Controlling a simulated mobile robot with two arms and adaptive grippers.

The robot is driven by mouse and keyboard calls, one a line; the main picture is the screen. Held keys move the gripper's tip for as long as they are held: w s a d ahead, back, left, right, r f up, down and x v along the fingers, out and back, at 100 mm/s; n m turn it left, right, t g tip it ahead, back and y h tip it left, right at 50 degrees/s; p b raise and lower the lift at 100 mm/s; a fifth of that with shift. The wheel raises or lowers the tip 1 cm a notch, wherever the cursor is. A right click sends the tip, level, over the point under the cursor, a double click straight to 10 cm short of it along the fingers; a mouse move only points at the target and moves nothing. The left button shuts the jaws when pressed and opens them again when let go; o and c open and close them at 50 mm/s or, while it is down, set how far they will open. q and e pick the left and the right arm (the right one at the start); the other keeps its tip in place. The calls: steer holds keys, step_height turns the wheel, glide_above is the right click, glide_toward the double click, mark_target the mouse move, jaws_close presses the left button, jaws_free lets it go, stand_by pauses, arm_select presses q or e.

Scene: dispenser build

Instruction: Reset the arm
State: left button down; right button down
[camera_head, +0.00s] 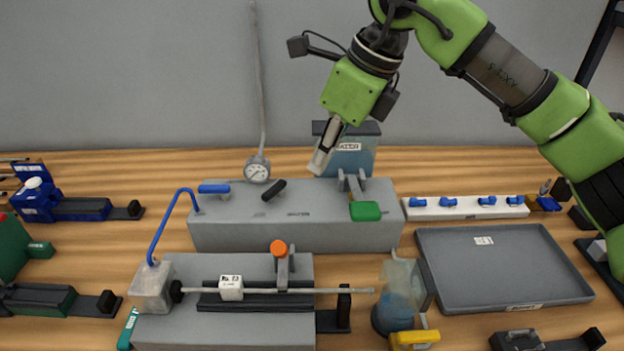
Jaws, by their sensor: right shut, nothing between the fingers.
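My right gripper (321,162) comes in from the upper right on the green arm (545,95). Its fingers are shut, point down and hold nothing. They are above the back of the long grey block (300,228), in front of the blue water container (351,158). The fingertips look apart from the block, though the exact gap is hard to tell. My left gripper is not in view.
The grey block carries a gauge (257,170), a blue handle (214,188) and a green-handled lever (365,210). In front stands a lower grey fixture (225,327) with a rod and orange knob (278,248). An empty grey tray (500,270) lies right.

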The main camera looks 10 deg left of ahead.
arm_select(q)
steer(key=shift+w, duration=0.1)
arm_select(e)
steer(key=shift+s+d+r, duration=0.35)
steer(key=shift+d+r, duration=0.1)
steer(key=shift+r, duration=0.3)
steer(key=shift+w+a, duration=0.1)
